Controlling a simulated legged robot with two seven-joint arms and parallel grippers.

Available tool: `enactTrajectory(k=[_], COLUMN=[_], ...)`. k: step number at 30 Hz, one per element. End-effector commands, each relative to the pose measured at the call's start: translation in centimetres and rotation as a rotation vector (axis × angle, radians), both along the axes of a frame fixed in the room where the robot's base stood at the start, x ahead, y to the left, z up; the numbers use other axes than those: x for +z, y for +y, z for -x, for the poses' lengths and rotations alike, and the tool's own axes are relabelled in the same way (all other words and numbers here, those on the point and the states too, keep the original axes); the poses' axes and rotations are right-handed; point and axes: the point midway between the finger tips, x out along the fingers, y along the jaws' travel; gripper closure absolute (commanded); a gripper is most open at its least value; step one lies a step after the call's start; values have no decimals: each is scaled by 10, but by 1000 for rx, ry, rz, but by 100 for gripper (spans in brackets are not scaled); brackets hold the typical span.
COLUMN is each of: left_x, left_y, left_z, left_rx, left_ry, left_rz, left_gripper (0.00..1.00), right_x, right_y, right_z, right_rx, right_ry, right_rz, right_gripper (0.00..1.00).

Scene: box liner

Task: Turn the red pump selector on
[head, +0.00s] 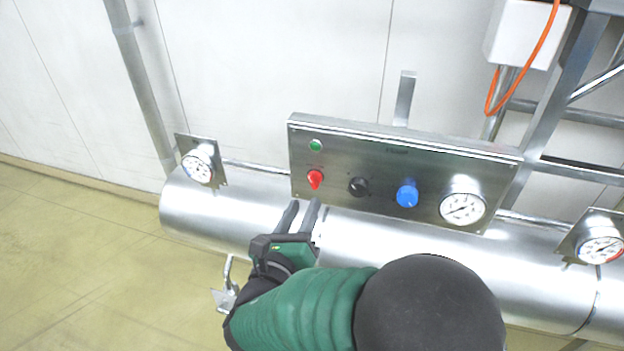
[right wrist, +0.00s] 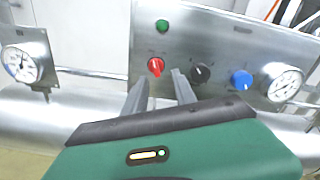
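The red pump selector (head: 315,179) is a small red knob on the left of the metal control panel (head: 340,139), under a green round light or button (head: 315,146). It also shows in the right wrist view (right wrist: 155,66). My right gripper (head: 303,206) is in front of the panel, just below the red selector and apart from it in the head view. Its fingers (right wrist: 160,84) are open with a gap between them and nothing held. In the right wrist view the red selector appears just above the gap. My left gripper is not in view.
A black knob (head: 359,187), a blue knob (head: 407,194) and a gauge (head: 462,207) sit right of the red selector. A big metal pipe (head: 228,211) runs below the panel. Side gauges stand at left (head: 197,167) and right (head: 600,247). An orange cable (head: 533,60) hangs at upper right.

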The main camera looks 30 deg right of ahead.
Motion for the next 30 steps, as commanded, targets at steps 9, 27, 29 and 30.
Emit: enactTrajectory(k=[9,27,29,30], left_x=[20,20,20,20], left_y=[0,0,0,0], left_z=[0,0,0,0], left_rx=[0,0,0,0], left_ry=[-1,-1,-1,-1], left_rz=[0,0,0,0], left_gripper=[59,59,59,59], right_x=[2,0,0,0], right_y=[-50,-55,-55,-55], right_z=[-40,-47,-47,-47], right_rx=[-2,1,1,1], right_ry=[-1,0,0,0], right_rz=[-1,-2,-2,-2], right_gripper=[67,100,100,100])
